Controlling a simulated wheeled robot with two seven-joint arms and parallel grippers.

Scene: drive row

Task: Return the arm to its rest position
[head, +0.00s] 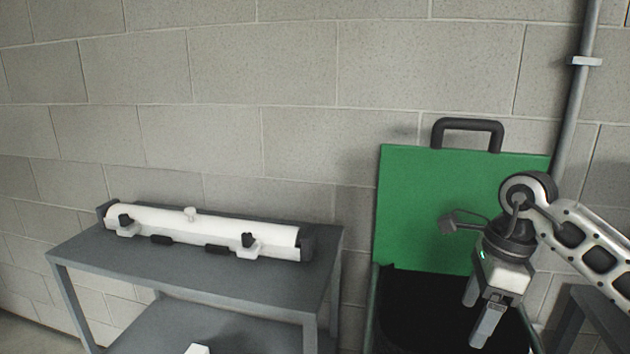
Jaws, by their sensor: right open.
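My right arm comes in from the right edge. My right gripper (477,318) points down over the dark opening of a green bin, with its two fingers apart and nothing seen between them. The bin's green lid (425,205) stands raised behind it, with a black handle (467,124) on its top edge. Part of the lid and opening is hidden behind the gripper and wrist. My left gripper is not in view.
A grey metal table (195,272) stands at the left, bearing a long white cylinder (205,228) with black ends. A lower shelf holds a small white item (197,349). A pipe (577,90) runs up the block wall at right. Another dark table edge (590,305) shows at lower right.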

